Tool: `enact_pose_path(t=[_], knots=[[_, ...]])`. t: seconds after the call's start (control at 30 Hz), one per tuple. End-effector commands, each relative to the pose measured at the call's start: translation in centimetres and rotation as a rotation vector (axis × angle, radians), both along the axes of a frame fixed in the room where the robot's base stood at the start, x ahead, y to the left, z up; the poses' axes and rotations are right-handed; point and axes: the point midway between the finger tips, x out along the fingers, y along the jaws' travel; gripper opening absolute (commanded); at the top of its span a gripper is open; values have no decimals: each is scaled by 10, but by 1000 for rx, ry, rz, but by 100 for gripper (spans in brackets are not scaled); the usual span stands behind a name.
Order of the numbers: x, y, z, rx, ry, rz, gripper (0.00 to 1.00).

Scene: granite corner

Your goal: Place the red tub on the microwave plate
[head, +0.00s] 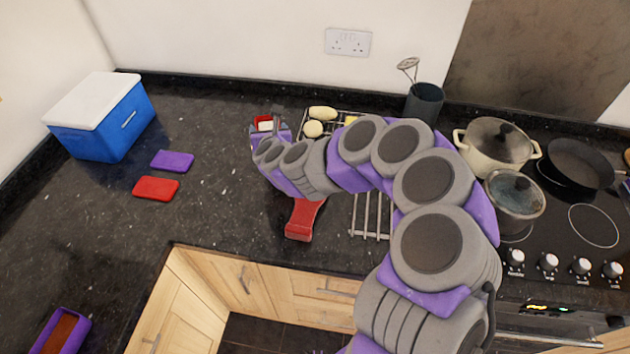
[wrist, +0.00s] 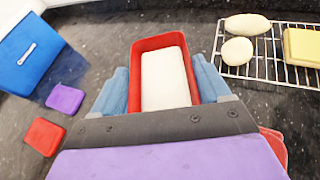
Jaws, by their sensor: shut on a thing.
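The red tub (wrist: 136,72) is a rectangular red container with white contents. In the wrist view my gripper (wrist: 163,76) has its two blue-grey fingers on either side of the tub and is shut on it. The tub looks upright, but I cannot tell its height above the counter. In the head view only a bit of the red tub (head: 262,119) shows past my gripper (head: 270,128), near the back of the counter. I cannot make out a microwave plate in either view.
A blue cooler (head: 105,125), purple lid (head: 172,161) and red lid (head: 156,188) lie left. A wire rack (head: 370,222) with food, a red object (head: 303,222) and a utensil pot (head: 424,103) are near my arm. Pans stand on the hob right.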

Motion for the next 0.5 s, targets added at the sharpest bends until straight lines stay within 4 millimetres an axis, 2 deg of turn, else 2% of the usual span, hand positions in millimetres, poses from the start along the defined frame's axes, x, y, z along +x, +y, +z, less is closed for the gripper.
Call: enact_pose_path(t=[0.3,0.5], knots=[[0,3,-53,-5,0,3,35],[0,3,-68,-3,-2,1,35]])
